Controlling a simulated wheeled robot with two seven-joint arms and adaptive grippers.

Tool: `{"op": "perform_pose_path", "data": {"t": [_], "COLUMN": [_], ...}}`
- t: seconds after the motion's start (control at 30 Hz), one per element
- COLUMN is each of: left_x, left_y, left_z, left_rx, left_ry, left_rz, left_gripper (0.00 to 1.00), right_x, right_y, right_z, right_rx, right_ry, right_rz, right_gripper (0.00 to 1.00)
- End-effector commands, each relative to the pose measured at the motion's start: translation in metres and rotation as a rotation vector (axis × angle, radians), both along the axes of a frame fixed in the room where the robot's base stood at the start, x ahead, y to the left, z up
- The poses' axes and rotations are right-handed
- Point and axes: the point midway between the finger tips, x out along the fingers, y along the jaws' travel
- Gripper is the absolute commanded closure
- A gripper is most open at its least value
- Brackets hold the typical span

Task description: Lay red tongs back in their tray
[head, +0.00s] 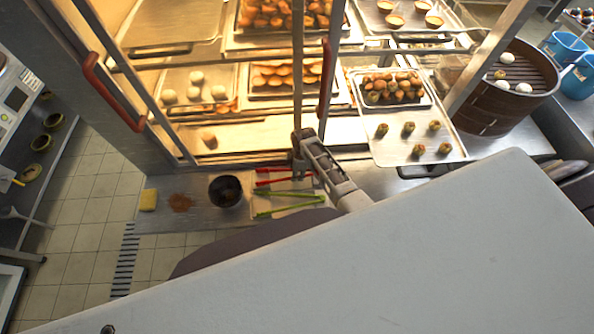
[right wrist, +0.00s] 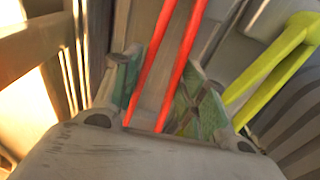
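The red tongs (head: 272,176) lie at the back edge of the small pale tray (head: 262,210) on the steel counter in the head view. I cannot tell whether they rest fully in it. The green tongs (head: 290,207) lie across the tray nearer to me. My right gripper (head: 302,150) is above the right end of the red tongs. In the right wrist view its fingers (right wrist: 165,95) are spread, with the two arms of the red tongs (right wrist: 170,50) between them. The green tongs (right wrist: 270,75) show to the right. My left gripper is out of view.
A dark pot (head: 226,191) and a yellow sponge (head: 148,200) stand left of the tray. A lit warming cabinet with red handles (head: 100,92) rises behind. A tray of small buns (head: 392,150) juts out at right. A large pale surface fills the foreground.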

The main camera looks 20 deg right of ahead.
Motion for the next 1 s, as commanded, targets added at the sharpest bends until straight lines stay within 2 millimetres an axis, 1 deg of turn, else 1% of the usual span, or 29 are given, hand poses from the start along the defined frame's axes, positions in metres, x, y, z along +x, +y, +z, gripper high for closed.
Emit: {"op": "perform_pose_path", "data": {"t": [0.13, 0.47, 0.5, 0.67, 0.9, 1.0], "left_x": [-0.0002, -0.0002, -0.0002, -0.0001, 0.0, -0.0016], "left_y": [0.0, 0.0, 0.0, -0.0001, -0.0001, 0.0029], "left_z": [-0.0022, -0.0019, -0.0018, -0.0018, -0.0018, -0.002], "left_rx": [0.0, 0.0, 0.0, 0.0, 0.0, 0.003], "left_ry": [0.0, 0.0, 0.0, 0.0, 0.0, 0.0], "left_rz": [0.0, 0.0, 0.0, 0.0, 0.0, 0.0], "left_gripper": [0.6, 0.6, 0.6, 0.6, 0.6, 0.6], "right_x": [0.0006, 0.0006, 0.0007, 0.0006, 0.0005, 0.0001], "right_y": [0.0, 0.0, -0.0001, -0.0001, -0.0002, -0.0002], "right_z": [-0.0032, -0.0031, -0.0031, -0.0031, -0.0032, -0.0032], "right_rx": [0.0, 0.001, 0.001, 0.0, 0.0, 0.0], "right_ry": [-0.001, -0.001, -0.001, -0.001, -0.001, 0.0], "right_rz": [0.0, 0.0, 0.0, 0.0, 0.0, 0.0], "right_gripper": [0.6, 0.6, 0.53, 0.33, 0.33, 0.33]}}
